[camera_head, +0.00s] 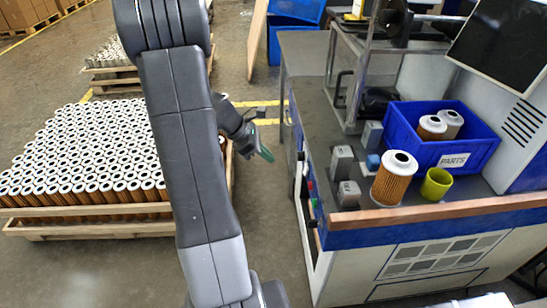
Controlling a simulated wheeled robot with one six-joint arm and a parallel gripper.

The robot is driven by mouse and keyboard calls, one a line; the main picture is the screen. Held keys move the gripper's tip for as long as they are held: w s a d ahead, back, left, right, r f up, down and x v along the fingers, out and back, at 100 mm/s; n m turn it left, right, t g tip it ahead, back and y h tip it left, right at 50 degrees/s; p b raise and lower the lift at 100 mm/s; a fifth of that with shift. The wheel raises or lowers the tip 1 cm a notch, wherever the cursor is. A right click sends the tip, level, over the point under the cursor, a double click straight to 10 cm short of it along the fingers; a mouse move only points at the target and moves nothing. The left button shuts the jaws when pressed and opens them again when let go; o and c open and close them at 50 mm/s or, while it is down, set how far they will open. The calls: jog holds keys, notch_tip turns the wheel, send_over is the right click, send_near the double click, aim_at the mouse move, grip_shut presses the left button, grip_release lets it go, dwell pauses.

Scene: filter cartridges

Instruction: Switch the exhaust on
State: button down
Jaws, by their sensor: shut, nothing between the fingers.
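My gripper (265,153) hangs in the air left of the workbench, with green fingertips that look closed and hold nothing. It points toward the bench's left side panel and is apart from it. I cannot tell which control is the exhaust switch.
On the workbench (312,95) stand a blue PARTS bin (440,157) with cartridges, a single filter cartridge (393,180), a yellow-green cup (436,184) and grey blocks (345,193). A pallet of cartridges (80,150) is at left. Floor between is clear.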

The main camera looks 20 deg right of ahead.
aim_at(305, 170)
jog(key=s+d+f+b, duration=0.1)
jog(key=s+d+f, duration=0.1)
jog(key=d+f, duration=0.4)
jog(key=shift+d+f, duration=0.3)
jog(key=shift+d, duration=0.95)
jog(key=shift+s+d+f+b, duration=0.1)
jog(key=shift+d+f+b, duration=0.05)
jog(key=shift+d+b, duration=0.15)
